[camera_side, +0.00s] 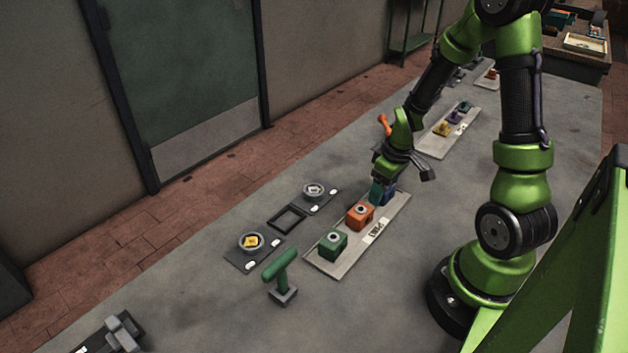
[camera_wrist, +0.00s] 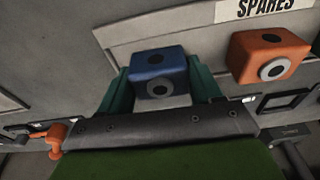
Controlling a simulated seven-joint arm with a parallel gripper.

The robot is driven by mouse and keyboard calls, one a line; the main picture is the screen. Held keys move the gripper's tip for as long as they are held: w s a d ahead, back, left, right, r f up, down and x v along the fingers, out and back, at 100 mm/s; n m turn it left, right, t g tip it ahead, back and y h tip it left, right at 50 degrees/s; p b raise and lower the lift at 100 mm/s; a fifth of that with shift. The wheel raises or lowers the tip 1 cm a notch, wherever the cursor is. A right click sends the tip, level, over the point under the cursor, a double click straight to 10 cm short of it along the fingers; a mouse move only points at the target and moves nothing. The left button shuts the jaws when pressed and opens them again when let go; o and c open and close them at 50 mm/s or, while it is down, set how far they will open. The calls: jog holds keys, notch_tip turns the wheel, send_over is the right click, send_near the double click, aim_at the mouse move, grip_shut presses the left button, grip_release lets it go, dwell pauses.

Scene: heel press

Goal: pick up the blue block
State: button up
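The blue block (camera_wrist: 158,72) has a dark hole in its top and a grey ring on one face. In the wrist view it sits between the two teal fingers of my gripper (camera_wrist: 160,85), one at each side. The fingers are set apart by about the block's width. I cannot tell whether they press on it. In the side view my gripper (camera_side: 382,190) is low at the far end of the pale tray (camera_side: 345,262). The blue block (camera_side: 390,194) shows there partly hidden behind a finger, and appears to be at tray level.
An orange block (camera_side: 360,214) and a green block (camera_side: 333,244) stand on the same tray, labelled SPARES. To its left are dark plates with round fixtures (camera_side: 251,242) and a green-handled press (camera_side: 280,270). Another tray (camera_side: 436,143) with small blocks lies beyond.

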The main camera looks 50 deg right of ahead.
jog(key=shift+c, duration=1)
